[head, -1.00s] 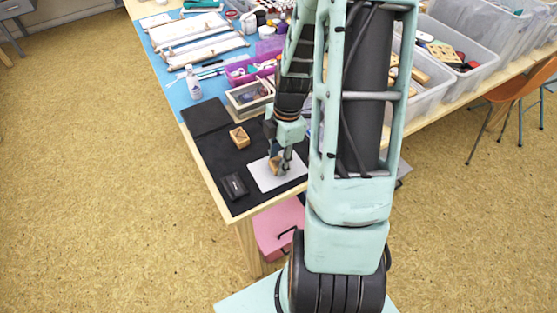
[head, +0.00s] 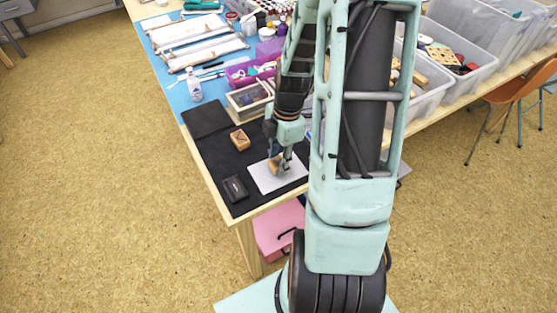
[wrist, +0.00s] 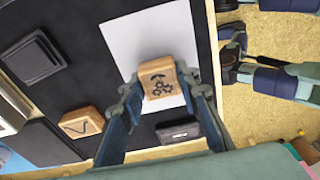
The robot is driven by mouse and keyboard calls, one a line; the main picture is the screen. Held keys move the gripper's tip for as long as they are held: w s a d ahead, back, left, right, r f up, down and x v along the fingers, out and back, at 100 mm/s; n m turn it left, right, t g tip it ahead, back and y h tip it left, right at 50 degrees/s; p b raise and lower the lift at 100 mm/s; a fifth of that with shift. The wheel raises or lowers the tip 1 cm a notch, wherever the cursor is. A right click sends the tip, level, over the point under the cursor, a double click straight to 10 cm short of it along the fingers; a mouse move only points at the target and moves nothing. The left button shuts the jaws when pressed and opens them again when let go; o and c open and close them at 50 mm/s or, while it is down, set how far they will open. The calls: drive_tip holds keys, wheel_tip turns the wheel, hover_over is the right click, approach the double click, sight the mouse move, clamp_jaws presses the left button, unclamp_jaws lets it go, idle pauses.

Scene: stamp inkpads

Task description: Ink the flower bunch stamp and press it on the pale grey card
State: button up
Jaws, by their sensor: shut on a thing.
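My gripper (wrist: 160,90) is shut on a wooden stamp (wrist: 158,80) with a dark flower bunch picture on its top. The pale grey card (wrist: 152,35) lies flat on the black mat, and the stamp is over it. A dark square inkpad (wrist: 35,60) lies at the left of the wrist view. A small black case (wrist: 178,132) lies beside the card.
Another wooden stamp (head: 240,139) with a bird-like mark stands on the black mat (head: 217,160). A flat black slab (head: 206,118) lies at the mat's far left. A wooden tray (head: 240,98) and purple bin (head: 240,74) stand behind. The table's edge is near.

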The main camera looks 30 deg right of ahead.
drive_tip(key=shift+r+p, duration=2.2)
drive_tip(key=shift+r, duration=0.6)
